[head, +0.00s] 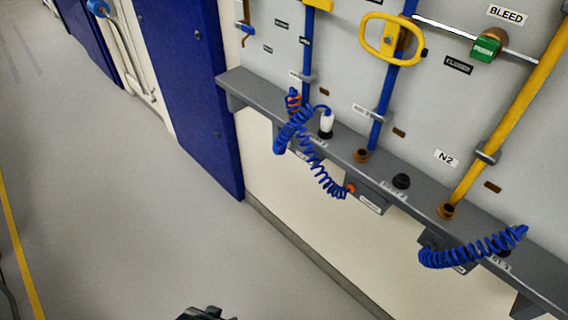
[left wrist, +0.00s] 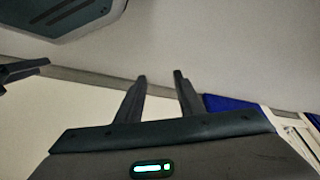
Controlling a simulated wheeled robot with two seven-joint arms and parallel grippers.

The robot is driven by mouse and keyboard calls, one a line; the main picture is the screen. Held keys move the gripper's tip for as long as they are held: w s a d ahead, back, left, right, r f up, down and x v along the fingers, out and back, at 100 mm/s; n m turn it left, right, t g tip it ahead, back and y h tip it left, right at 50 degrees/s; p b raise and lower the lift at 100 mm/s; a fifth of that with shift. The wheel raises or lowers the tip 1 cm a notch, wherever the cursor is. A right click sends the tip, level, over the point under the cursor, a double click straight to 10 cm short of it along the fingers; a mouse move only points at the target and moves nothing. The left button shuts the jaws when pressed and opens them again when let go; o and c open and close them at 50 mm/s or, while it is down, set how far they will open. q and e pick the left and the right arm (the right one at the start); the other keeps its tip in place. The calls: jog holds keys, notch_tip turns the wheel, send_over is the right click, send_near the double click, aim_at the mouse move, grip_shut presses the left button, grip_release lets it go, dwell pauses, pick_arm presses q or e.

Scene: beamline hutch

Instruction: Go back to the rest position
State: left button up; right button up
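In the left wrist view my left gripper (left wrist: 160,78) has its two dark fingers apart, with nothing between them. Plain wall or floor surface lies behind the fingertips. At the bottom edge of the head view a small dark piece of my own arm (head: 205,314) shows; its fingers cannot be made out there. At the left edge of the left wrist view a dark, pronged part (left wrist: 22,70) shows, which may be my other gripper; its state is unclear. The task names no object.
A grey ledge (head: 330,153) runs along the gas panel, with coiled blue hoses (head: 470,249), a white connector (head: 327,124), a yellow oval handle (head: 391,39) and a green valve (head: 486,48). A blue panel (head: 200,90) stands left of it. The grey floor (head: 110,190) is clear.

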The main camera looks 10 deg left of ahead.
pick_arm(q)
notch_tip(320, 180, down, 20)
jog(key=s+d+t, duration=0.1)
jog(key=s, duration=0.1)
jog(key=shift+s+d+h, duration=0.4)
